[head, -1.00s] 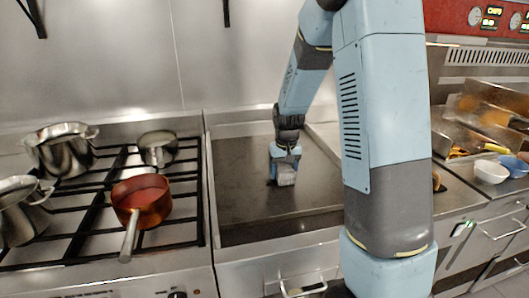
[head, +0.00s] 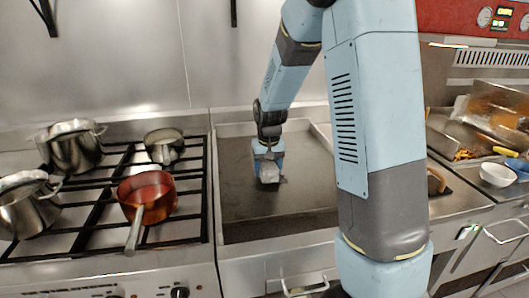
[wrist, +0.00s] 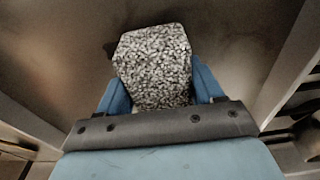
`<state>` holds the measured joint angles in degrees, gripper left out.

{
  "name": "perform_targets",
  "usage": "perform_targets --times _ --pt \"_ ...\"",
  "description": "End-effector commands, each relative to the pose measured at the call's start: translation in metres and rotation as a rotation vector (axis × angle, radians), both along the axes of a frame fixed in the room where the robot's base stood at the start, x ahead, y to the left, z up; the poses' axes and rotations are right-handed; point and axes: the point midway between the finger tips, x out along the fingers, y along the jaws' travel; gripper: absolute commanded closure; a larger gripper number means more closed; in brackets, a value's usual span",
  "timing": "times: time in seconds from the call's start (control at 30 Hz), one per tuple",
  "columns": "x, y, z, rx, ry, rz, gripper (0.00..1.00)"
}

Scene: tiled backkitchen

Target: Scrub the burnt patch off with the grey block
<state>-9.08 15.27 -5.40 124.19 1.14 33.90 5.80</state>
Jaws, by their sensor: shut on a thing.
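My gripper (head: 268,160) is shut on the grey block (head: 268,177) over the dark griddle plate (head: 240,207). In the wrist view the block (wrist: 153,65) is speckled grey, held between the two blue fingers. Its underside is hidden, and it appears to be down at the plate. A small dark area, likely the edge of the burnt patch (wrist: 109,48), shows beside the block's upper left in the wrist view. The rest of it is hidden under the block.
Left of the griddle is a gas hob with a copper saucepan (head: 146,195) and several steel pots. A raised rim surrounds the plate. The plate around the block is clear.

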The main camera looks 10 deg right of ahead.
Motion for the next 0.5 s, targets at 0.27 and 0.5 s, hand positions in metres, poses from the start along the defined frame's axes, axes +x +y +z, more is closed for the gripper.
perform_targets --times 0.27,0.5 --pt "0.001 -0.003 0.027 0.0 -0.005 -0.004 0.81" --pt "0.001 -0.004 0.049 0.0 -0.005 -0.005 0.81"
